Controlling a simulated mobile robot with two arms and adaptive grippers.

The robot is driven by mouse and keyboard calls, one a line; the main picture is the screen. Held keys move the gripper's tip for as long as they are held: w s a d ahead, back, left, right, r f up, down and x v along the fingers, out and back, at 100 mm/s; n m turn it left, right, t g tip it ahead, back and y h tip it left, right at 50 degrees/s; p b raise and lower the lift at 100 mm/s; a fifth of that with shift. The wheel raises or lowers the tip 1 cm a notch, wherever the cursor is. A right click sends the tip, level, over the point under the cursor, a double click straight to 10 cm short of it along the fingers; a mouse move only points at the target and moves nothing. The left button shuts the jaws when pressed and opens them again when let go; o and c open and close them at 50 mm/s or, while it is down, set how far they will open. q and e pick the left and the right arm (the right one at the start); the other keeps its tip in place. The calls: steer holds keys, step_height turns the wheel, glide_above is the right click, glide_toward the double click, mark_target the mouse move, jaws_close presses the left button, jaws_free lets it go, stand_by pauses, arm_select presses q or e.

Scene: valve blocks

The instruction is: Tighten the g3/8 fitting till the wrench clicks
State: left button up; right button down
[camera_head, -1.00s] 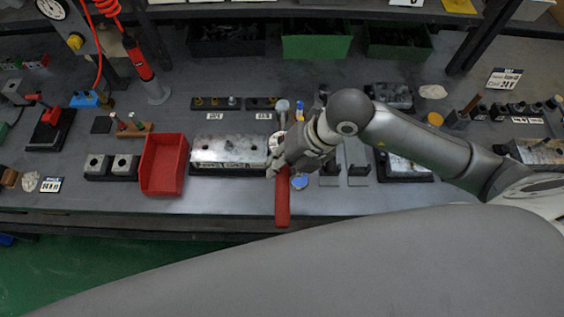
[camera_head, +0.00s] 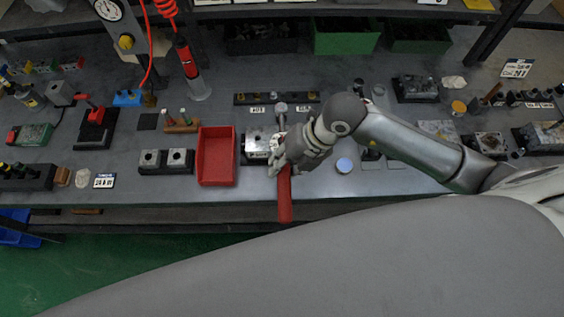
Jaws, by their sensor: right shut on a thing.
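My right gripper (camera_head: 282,165) is shut on a torque wrench with a red handle (camera_head: 285,203). The handle points to the bench's front edge. The wrench's round metal head (camera_head: 281,107) shows beyond the gripper, by the fittings rack. A silver valve block (camera_head: 256,143) sits left of the gripper, its right part hidden by the gripper and arm. A dark rack (camera_head: 245,98) with several fittings and small label cards lies behind the block. I cannot tell which fitting is the g3/8 one, or whether the wrench head sits on any fitting. My left gripper is not in view.
A red bin (camera_head: 217,158) stands close left of the block. A blue-topped round thing (camera_head: 344,165) lies right of the gripper. Green bins (camera_head: 346,38) stand at the back. The bench's front strip is mostly clear.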

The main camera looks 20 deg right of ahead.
steer(key=shift+a+f+b, duration=0.2)
steer(key=shift+f+b, duration=0.2)
steer(key=shift+b, duration=0.05)
steer(key=shift+f+b, duration=0.55)
steer(key=shift+f, duration=0.2)
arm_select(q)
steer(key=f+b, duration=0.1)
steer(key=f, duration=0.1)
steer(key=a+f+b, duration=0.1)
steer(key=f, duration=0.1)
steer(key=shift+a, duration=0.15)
arm_select(e)
step_height(320, 180, down, 2)
steer(key=shift+f, duration=0.15)
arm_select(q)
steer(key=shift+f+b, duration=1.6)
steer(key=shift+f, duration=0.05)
arm_select(e)
steer(key=shift+f, duration=2.1)
steer(key=shift+a, duration=0.1)
arm_select(q)
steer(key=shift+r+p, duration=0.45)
steer(key=shift+p, duration=0.05)
arm_select(e)
steer(key=shift+w+a+m+t, duration=0.2)
steer(key=shift+w+a+m, duration=0.05)
steer(key=shift+a+m, duration=0.25)
steer(key=shift+w+a+m+t, duration=0.2)
steer(key=shift+a+m, duration=0.2)
steer(key=shift+a, duration=0.15)
